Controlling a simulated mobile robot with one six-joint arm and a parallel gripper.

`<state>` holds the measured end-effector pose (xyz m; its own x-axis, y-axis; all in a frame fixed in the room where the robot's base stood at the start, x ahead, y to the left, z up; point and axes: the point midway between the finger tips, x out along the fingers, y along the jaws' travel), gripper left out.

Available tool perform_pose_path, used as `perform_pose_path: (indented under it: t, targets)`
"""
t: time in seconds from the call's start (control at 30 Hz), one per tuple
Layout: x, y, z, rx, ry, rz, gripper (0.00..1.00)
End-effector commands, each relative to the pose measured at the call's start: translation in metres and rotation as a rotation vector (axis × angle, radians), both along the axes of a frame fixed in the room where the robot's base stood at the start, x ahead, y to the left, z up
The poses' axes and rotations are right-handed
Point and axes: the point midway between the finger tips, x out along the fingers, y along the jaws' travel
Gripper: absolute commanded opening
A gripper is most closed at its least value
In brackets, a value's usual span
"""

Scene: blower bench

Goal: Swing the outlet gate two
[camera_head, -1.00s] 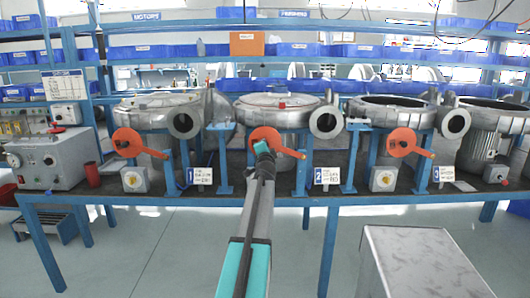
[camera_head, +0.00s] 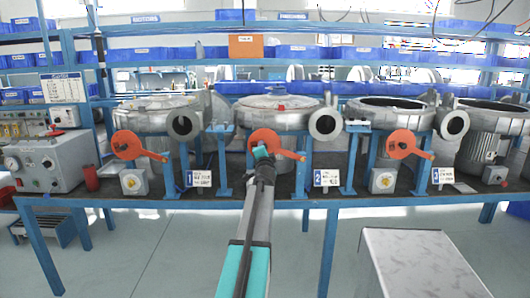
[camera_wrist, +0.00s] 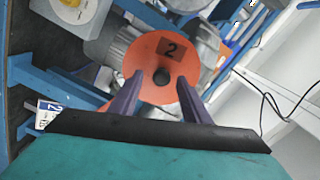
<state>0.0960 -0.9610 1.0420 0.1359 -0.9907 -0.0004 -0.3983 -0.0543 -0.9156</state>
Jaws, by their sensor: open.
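The outlet gate two is an orange disc with a handle (camera_head: 266,142), in front of the middle blower on the bench. In the wrist view the orange disc (camera_wrist: 150,58) fills the middle and carries a dark "2" label and a dark round hub. My gripper (camera_wrist: 160,78) is open, its two purple fingers pointing at the disc on either side of the hub. I cannot tell whether they touch it. In the head view my gripper (camera_head: 262,152) covers part of the disc, and the orange handle (camera_head: 291,155) sticks out to the right, slanting slightly down.
Blower two (camera_head: 280,112) stands behind the disc, with a round outlet (camera_head: 326,124) at its right. Similar orange gates stand left (camera_head: 127,145) and right (camera_head: 401,144). A number 2 sign (camera_head: 326,178) stands on the bench. A grey box (camera_head: 420,265) is at front right.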

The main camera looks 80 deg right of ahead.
Motion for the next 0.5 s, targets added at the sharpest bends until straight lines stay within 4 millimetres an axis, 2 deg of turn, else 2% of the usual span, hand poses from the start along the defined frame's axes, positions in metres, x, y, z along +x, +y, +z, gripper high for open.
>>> perform_pose_path:
  t: [0.5]
  targets:
    - [-0.009,0.049,-0.001,-0.001,0.001,-0.002,0.43]
